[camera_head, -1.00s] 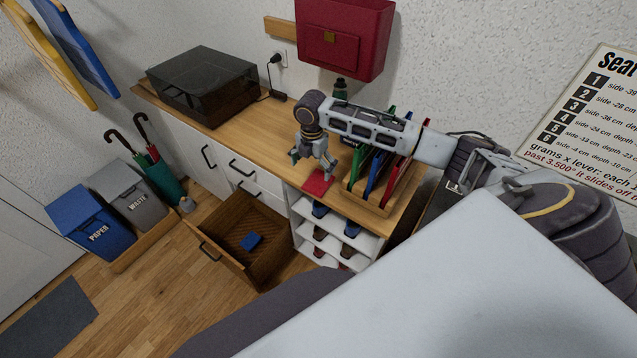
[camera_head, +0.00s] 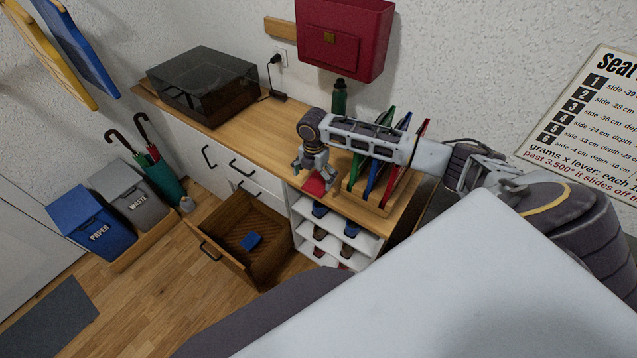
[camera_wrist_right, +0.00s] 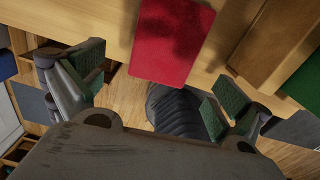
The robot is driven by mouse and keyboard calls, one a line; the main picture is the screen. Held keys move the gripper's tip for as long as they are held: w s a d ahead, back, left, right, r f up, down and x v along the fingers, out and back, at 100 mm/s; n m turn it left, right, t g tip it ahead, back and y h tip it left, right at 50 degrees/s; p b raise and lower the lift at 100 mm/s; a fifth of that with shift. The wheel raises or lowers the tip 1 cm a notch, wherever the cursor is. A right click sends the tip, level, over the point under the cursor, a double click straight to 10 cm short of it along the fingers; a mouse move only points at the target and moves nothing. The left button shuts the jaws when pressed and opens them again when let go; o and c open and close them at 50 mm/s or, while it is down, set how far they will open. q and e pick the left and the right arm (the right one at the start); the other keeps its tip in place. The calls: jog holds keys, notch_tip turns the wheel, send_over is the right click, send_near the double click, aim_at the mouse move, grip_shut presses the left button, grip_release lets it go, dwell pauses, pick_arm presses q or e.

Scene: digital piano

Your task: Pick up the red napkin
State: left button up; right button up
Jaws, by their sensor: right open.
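The red napkin (camera_head: 315,187) lies flat at the front edge of the wooden cabinet top, partly hidden by my right gripper in the head view. In the right wrist view the napkin (camera_wrist_right: 172,42) sits at the top middle, and its near end seems to reach slightly past the wood edge. My right gripper (camera_head: 313,177) is open and empty, with its fingers pointing down over the napkin. In the right wrist view its green-padded fingers (camera_wrist_right: 154,88) are spread wide, with the napkin between and beyond them, apparently not touched. My left gripper is not in view.
A rack (camera_head: 376,202) with green, blue and red upright boards stands right of the napkin. A green bottle (camera_head: 339,98) and a dark-lidded box (camera_head: 203,85) stand farther back. An open drawer (camera_head: 222,262) holds a blue item. The top left of the napkin is clear.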

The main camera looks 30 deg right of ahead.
aim_at(316, 186)
jog(key=shift+d+f, duration=0.2)
jog(key=shift+f, duration=1.65)
jog(key=c, duration=0.9)
